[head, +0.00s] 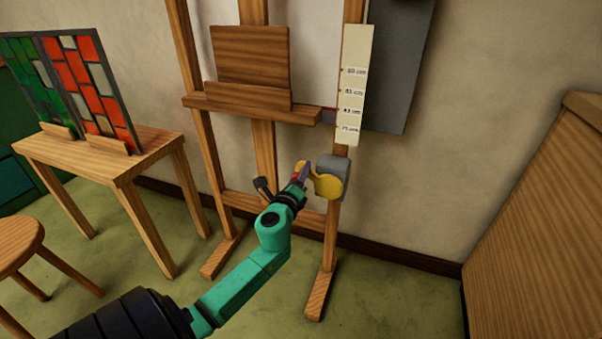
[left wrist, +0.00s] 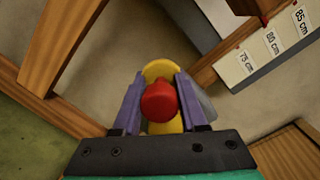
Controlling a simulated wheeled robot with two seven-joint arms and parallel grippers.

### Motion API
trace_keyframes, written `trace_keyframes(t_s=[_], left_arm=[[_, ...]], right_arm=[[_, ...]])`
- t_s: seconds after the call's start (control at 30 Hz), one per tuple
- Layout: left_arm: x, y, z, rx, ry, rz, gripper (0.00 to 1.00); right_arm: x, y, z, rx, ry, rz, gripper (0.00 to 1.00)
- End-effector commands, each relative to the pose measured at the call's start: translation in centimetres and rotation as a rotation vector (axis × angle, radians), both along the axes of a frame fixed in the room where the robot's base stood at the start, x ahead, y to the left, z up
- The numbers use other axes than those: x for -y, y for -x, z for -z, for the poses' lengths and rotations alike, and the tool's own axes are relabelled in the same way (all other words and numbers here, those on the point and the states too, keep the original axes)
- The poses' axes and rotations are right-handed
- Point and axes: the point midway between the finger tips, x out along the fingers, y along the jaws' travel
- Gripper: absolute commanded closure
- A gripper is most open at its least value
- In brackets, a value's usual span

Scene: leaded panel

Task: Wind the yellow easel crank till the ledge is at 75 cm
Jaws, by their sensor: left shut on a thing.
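The yellow crank (head: 328,187) is on a grey box (head: 334,164) at the easel's right leg. My left gripper (head: 302,173) is shut on the crank's red knob (left wrist: 159,101), which sits between its purple fingers in the left wrist view. The wooden ledge (head: 240,107) holds a brown board (head: 250,55). A red pointer (head: 329,110) at the ledge's right end is about level with the second mark from the bottom of the scale (head: 350,100). In the left wrist view the scale (left wrist: 258,62) reads 75, 80 and 85 cm. My right gripper is not in view.
A small table (head: 130,165) with stained-glass panels (head: 92,85) stands at the left, and a stool (head: 18,245) is in front of it. A wooden cabinet (head: 545,220) is at the right. The floor between the easel and cabinet is clear.

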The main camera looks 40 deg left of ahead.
Motion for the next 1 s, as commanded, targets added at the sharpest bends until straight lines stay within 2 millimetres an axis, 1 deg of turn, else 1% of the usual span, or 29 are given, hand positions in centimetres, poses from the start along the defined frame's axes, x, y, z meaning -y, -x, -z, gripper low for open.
trace_keyframes(t_s=[0.33,0.47,0.67,1.0], left_arm=[[-0.2,0.1,0.6,0.006,0.033,-0.003,1.0],[-0.4,0.2,1.1,0.022,0.082,-0.004,1.0],[-0.8,0.3,2.3,0.066,0.209,-0.005,1.0],[-1.0,0.4,5.1,0.169,0.507,-0.004,1.0]], right_arm=[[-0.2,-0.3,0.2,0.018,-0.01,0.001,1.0],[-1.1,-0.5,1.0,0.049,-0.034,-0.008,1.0],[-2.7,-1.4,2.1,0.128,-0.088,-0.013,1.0],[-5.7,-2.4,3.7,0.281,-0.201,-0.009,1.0]])
